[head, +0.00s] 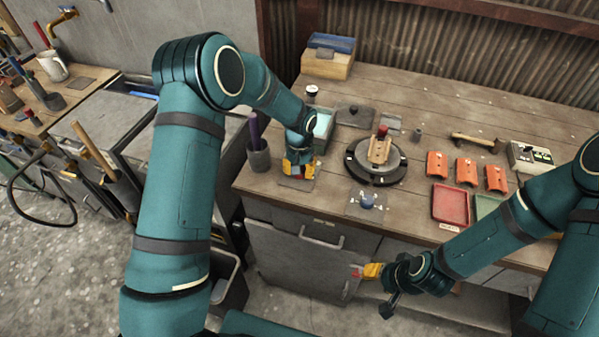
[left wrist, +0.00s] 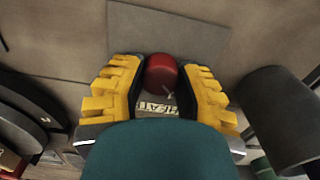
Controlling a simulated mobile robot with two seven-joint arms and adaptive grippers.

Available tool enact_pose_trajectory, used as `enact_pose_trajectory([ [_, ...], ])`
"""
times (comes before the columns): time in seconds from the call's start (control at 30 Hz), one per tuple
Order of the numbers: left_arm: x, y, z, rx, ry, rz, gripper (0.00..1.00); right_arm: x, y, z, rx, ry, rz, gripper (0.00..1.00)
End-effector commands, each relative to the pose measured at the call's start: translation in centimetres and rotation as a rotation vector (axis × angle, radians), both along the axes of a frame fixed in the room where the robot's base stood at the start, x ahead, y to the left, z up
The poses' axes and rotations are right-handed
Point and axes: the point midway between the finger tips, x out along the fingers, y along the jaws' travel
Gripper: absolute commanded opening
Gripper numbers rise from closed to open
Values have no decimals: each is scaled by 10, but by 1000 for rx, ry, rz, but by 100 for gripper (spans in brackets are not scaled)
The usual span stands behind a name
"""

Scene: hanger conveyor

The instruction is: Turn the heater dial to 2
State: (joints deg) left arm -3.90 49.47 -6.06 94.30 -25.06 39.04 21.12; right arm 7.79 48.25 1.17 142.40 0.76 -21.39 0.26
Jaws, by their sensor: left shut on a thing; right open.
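The heater dial is a red round knob (left wrist: 161,74) in the left wrist view, with a small light mark on its near edge. It sits on a grey plate (left wrist: 155,103) whose "HEAT" lettering appears upside down. My left gripper (left wrist: 160,85) has its yellow fingers closed around the knob, one on each side. In the head view my left gripper (head: 299,171) is at the bench's left front, covering most of the dial. The dial's numbers are not readable. My right gripper (head: 372,271) is open and empty in front of the bench.
A blue knob on a marked plate (head: 367,203) is right of my left gripper. A round turntable (head: 376,170) stands behind it. A dark cup (head: 259,157) stands close on the left. Orange pieces (head: 467,172) and a red tray (head: 450,204) lie to the right.

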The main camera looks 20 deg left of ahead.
Motion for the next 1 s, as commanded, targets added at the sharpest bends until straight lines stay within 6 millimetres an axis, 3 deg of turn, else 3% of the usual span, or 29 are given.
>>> enact_pose_trajectory([
  [1.0,-2,0,-2,-2,6,-963,0,0,1,-16,-3,0,1,47],
])
